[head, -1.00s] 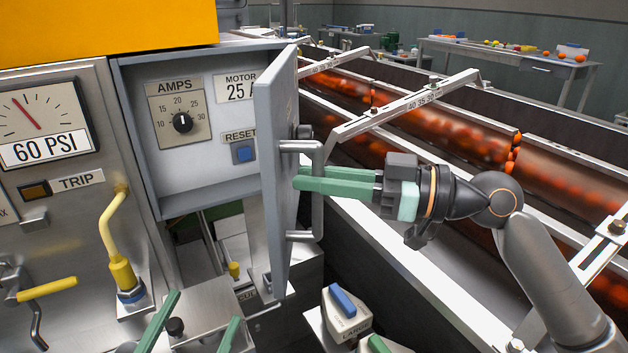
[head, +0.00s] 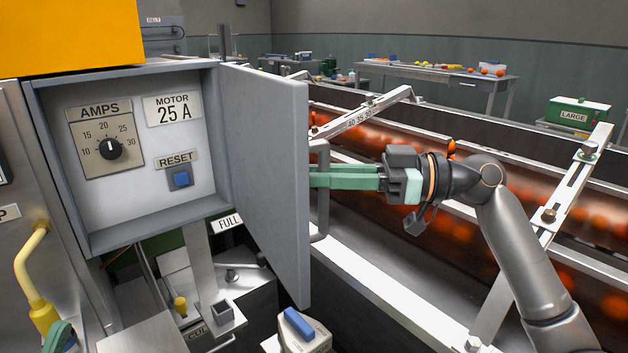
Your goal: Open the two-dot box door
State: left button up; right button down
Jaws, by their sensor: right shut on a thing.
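The grey box (head: 52,165) stands at left with its front uncovered. Its grey door (head: 268,150) is hinged on the box's right edge and stands swung wide out, its plain inner face towards me. No dots show; the door's outer face is hidden. A grey bar handle (head: 321,222) sticks out from the door's far side. My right gripper (head: 322,178) comes in from the right with its green fingers shut on the handle, their tips partly hidden by the door's edge. A green piece of my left gripper (head: 60,338) shows at the bottom left corner; its jaw state is unclear.
Inside the box are an AMPS dial (head: 110,149), a MOTOR 25 A label (head: 172,108) and a blue RESET button (head: 181,178). A yellow pipe (head: 30,275) stands at left. A blue-topped switch (head: 298,325) sits below the door.

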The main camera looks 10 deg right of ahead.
jog(key=shift+w+r, duration=0.1)
jog(key=shift+w, duration=0.05)
jog(key=c, duration=0.8)
grip_release()
jog(key=v, duration=1.2)
jog(key=shift+d, duration=0.25)
